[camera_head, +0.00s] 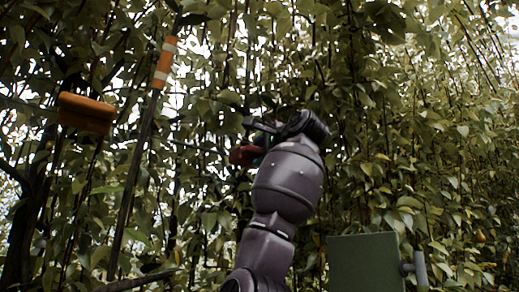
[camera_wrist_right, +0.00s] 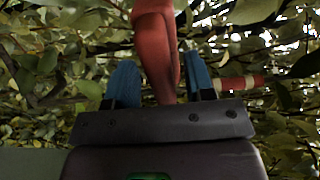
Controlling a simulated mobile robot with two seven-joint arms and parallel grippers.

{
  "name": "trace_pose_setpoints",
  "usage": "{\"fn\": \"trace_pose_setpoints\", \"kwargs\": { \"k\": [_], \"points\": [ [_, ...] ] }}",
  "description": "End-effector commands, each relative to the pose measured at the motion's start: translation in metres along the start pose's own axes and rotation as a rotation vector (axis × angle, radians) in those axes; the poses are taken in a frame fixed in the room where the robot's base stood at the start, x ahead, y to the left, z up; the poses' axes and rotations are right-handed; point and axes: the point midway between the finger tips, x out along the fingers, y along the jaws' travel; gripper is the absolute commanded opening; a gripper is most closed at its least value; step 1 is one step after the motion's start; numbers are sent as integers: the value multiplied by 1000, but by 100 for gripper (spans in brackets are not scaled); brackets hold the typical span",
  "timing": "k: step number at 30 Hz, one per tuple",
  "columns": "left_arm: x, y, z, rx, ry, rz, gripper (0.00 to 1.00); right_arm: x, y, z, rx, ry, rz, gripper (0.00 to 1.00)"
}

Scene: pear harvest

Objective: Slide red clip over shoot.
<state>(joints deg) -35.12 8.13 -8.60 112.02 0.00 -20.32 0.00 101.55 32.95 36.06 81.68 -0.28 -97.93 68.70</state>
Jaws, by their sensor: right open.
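The red clip (camera_wrist_right: 157,45) stands upright between the two blue fingers of my right gripper (camera_wrist_right: 161,75) in the right wrist view. The fingers are apart, with a narrow gap on each side of the clip. In the head view my right gripper (camera_head: 262,139) is among the leaves near the middle, and the red clip (camera_head: 243,155) shows at its left side. A red and white banded shoot (camera_wrist_right: 238,83) lies behind the right finger in the wrist view. I cannot tell whether the clip touches any shoot. My left gripper is out of view.
A dark pole (camera_head: 140,150) with orange and white bands leans at the left. An orange block (camera_head: 86,113) is beside it among stems. A grey-green panel (camera_head: 364,264) stands at the bottom right. Dense leaves and thin stems fill the background.

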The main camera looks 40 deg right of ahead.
Motion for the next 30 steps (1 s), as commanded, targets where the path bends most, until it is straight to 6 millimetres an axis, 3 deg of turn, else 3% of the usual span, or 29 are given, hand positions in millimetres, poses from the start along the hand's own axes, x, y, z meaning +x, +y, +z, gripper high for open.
{"fn": "trace_pose_setpoints", "kwargs": {
  "k": [13,23,30],
  "points": [
    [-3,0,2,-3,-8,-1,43,10,0,0,0,0,-1,49],
    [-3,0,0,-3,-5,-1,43,10,0,0,0,0,0,0],
    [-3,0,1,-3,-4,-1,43,9,1,2,-1,-1,1,0]
  ]
}}
